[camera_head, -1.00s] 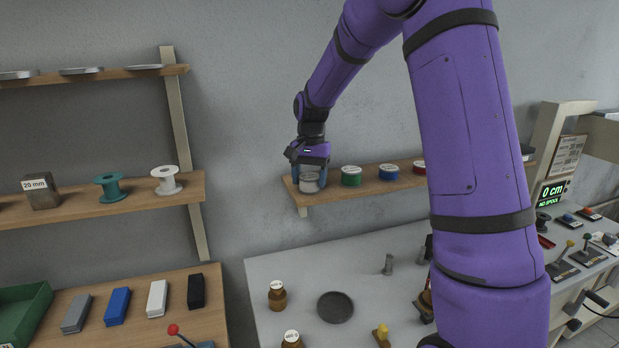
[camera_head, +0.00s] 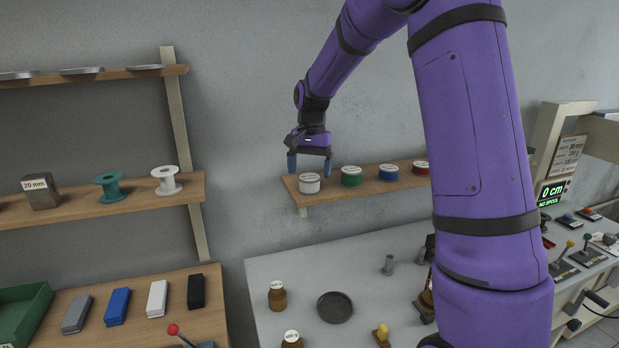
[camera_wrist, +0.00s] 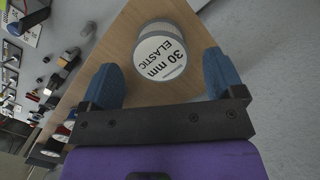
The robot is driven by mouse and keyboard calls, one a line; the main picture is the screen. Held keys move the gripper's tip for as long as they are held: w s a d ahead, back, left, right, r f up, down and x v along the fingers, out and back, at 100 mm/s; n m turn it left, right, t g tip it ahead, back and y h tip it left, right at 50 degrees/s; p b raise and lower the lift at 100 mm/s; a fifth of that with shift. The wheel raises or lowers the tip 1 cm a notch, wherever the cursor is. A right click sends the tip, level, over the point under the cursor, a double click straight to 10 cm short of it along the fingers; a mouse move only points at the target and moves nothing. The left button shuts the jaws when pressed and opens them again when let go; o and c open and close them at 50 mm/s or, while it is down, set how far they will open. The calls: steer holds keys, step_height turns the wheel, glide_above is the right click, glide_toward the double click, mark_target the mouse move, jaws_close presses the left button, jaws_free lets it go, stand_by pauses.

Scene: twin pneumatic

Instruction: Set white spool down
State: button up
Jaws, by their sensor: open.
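The white spool (camera_head: 309,183) stands upright at the left end of the wall shelf (camera_head: 345,191), beside a green spool. In the wrist view the white spool (camera_wrist: 161,55) shows its top label, reading 30 mm elastic, with the shelf's wood around it. My gripper (camera_head: 309,170) is open and empty just above the spool, its blue fingers spread to either side. In the wrist view my gripper (camera_wrist: 163,80) also has its fingers apart, and the spool lies beyond the fingertips, clear of them.
A green spool (camera_head: 351,176), a blue spool (camera_head: 389,172) and a red spool (camera_head: 421,167) stand along the same shelf to the right. Another white spool (camera_head: 166,181) and a teal spool (camera_head: 109,187) stand on the left shelf. A table with a dark round dish (camera_head: 334,307) lies below.

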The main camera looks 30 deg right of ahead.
mark_target(311, 175)
step_height(311, 175, up, 9)
steer(key=s+a+r+n+t, duration=0.25)
steer(key=s+r, duration=0.25)
steer(key=s, duration=0.3)
steer(key=s+a+f+n+t, duration=0.1)
steer(key=s+n, duration=0.1)
steer(key=s, duration=0.6)
steer(key=s+a+f+n+t, duration=0.1)
steer(key=s+a+n, duration=0.1)
steer(key=s, duration=0.6)
steer(key=s+a+n+t+h, duration=0.1)
steer(key=s+a+n+t, duration=0.1)
steer(key=s, duration=0.7)
steer(key=shift+a+f, duration=0.15)
steer(key=shift+f, duration=0.25)
steer(key=shift+n, duration=0.25)
